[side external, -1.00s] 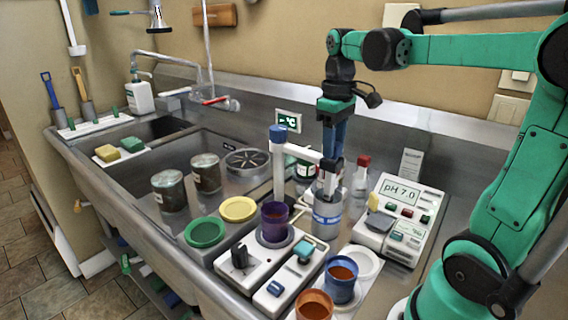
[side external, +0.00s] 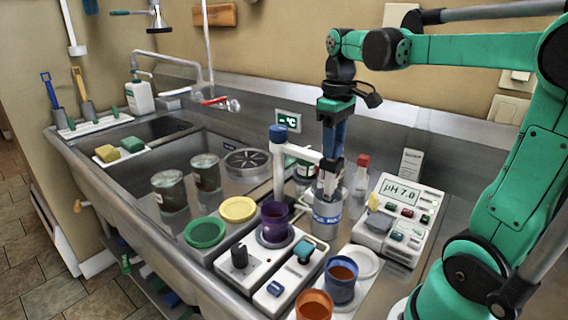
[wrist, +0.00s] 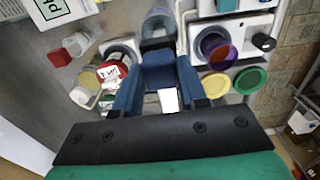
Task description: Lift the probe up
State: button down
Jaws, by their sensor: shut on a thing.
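My gripper (side external: 332,168) points straight down in the side view, at the end of a blue wrist section. Its jaws are shut on the probe (side external: 329,184), a slim upright piece at the white holder arm. The probe's lower end goes down to the grey cup with a blue label band (side external: 326,219); how deep it sits is hard to tell. The white holder arm (side external: 300,151) runs left to a white post with a blue cap (side external: 277,133). In the wrist view my blue jaws (wrist: 158,72) hide most of the probe.
A purple cup (side external: 275,218) stands to the left, with blue (side external: 341,288) and orange (side external: 314,305) cups in front. A red-capped bottle (side external: 361,173) is close behind my gripper.

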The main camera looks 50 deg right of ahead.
jog(key=shift+r, duration=3)
jog(key=shift+c, duration=2.4)
grip_release()
jog(key=shift+r, duration=2.8)
